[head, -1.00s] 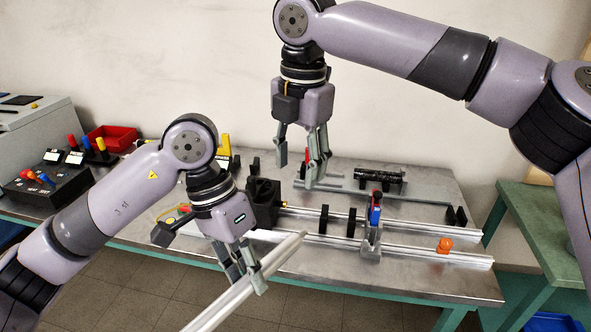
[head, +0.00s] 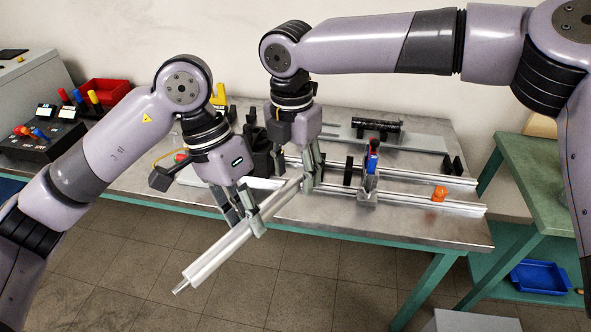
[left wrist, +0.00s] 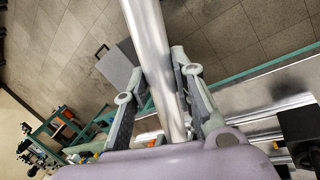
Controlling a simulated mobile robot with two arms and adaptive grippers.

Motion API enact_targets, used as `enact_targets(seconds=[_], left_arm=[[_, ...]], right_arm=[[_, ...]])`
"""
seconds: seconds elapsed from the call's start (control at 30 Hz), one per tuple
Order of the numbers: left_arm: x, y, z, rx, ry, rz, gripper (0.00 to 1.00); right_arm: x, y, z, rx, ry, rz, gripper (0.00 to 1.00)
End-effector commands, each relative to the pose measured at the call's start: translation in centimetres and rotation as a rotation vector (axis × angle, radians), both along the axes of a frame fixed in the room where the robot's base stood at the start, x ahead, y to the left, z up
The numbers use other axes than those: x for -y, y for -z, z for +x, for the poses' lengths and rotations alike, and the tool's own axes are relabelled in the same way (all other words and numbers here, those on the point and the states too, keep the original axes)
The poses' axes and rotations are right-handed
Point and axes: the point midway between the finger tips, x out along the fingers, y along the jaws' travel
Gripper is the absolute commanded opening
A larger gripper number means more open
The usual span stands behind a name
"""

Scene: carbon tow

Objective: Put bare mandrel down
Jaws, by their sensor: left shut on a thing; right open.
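The bare mandrel (head: 218,254) is a plain silvery rod, held slanting in front of the table, its near end low at the left and its far end up by the table's front. My left gripper (head: 245,218) is shut around it near its middle. In the left wrist view the mandrel (left wrist: 150,50) runs between the fingers of my left gripper (left wrist: 165,105). My right gripper (head: 309,178) is open, with its fingers at the mandrel's far end. Whether they touch it I cannot tell.
The metal table (head: 330,218) carries two rails, an orange part (head: 439,193), a blue and red tool (head: 372,160) and a black roll (head: 376,125) at the back. A control box (head: 40,140) and red bin (head: 103,91) stand left. A green table (head: 545,180) is at the right.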

Motion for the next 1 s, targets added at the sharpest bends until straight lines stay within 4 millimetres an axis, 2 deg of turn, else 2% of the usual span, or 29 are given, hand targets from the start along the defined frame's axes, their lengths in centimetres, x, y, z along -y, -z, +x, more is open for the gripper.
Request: enact_targets(seconds=[0.37, 1.0], left_arm=[[0.0, -0.04, 0.01, 0.001, 0.0, -0.001, 0.0], [0.2, -0.08, -0.15, -0.001, 0.008, -0.006, 0.0]], right_arm=[[0.02, 0.45, -0.03, 0.0, 0.0, 0.0, 0.48], [-0.15, 0.36, 0.04, 0.004, 0.0, 0.006, 0.05]])
